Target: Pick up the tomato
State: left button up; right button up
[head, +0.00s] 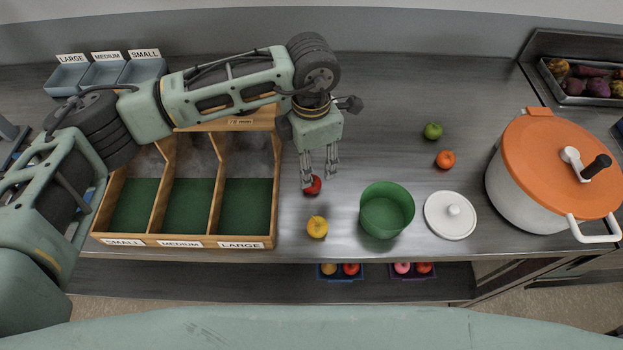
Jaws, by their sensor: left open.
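A small red round tomato (312,187) lies on the grey metal counter, just right of the wooden sorting box. My left gripper (319,182) comes down from above, open, with its fingertips at the tomato's upper edge. One finger overlaps the tomato's left part in the picture; the other is to its right. I cannot tell whether they touch it. My right gripper is not in view.
The wooden box (279,190) has three green-floored compartments. A yellow fruit (317,227), green bowl (387,211), white lid (450,215), orange fruit (446,159) and green fruit (432,131) stand nearby. A large pot (512,185) with an orange lid stands right. The counter behind the bowl is clear.

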pick_arm(q)
jog(key=shift+s+f, duration=0.15)
jog(key=shift+f, duration=0.25)
notch_tip(320, 180, down, 5)
jog(key=p, duration=0.3)
jog(key=shift+a+r, duration=0.1)
jog(key=shift+r, duration=0.1)
jog(key=shift+f, duration=0.4)
jog(key=c, duration=1)
jog(key=shift+w+r, duration=0.1)
jog(key=shift+w, duration=0.1)
